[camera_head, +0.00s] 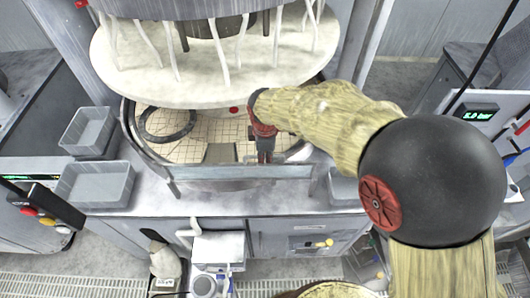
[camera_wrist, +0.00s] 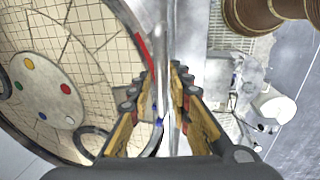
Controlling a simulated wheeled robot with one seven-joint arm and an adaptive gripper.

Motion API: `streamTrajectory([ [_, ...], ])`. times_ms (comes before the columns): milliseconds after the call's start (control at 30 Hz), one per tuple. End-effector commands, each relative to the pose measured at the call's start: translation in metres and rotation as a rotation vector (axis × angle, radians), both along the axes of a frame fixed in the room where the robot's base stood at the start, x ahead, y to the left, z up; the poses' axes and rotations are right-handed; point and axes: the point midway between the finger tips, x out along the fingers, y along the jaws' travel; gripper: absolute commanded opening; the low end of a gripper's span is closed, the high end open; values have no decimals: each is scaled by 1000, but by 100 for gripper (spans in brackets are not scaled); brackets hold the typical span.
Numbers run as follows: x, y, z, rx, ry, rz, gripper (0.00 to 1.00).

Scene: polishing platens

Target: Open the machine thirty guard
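The guard (camera_head: 240,172) is a low grey panel with a rail along the front of the round polishing bay, in the head view. In the wrist view its pale metal edge (camera_wrist: 164,50) runs up between my fingers. My gripper (camera_head: 265,155) is at the right part of this front rail, pointing down. In the wrist view the fingers of my gripper (camera_wrist: 162,78) stand on either side of the edge, with a narrow gap; whether they press on it is unclear. The tiled platen (camera_wrist: 75,50) lies left of the edge. No machine number is readable.
A large round upper plate (camera_head: 215,60) with hanging tubes is above the bay. A black ring (camera_head: 167,125) lies inside on the platen. Grey bins (camera_head: 95,186) stand on the left counter. A stalk with coloured buttons (camera_head: 47,212) is at the lower left.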

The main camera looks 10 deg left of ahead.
Motion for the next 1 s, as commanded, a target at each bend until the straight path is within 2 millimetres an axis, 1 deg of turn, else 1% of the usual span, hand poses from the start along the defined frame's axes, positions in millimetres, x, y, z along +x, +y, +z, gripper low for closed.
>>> streamTrajectory([
  [33, 0, 0, 0, 0, 0, 0, 15],
  [300, 0, 0, 0, 0, 0, 0, 0],
  [1000, 0, 0, 0, 0, -1, 0, 0],
])
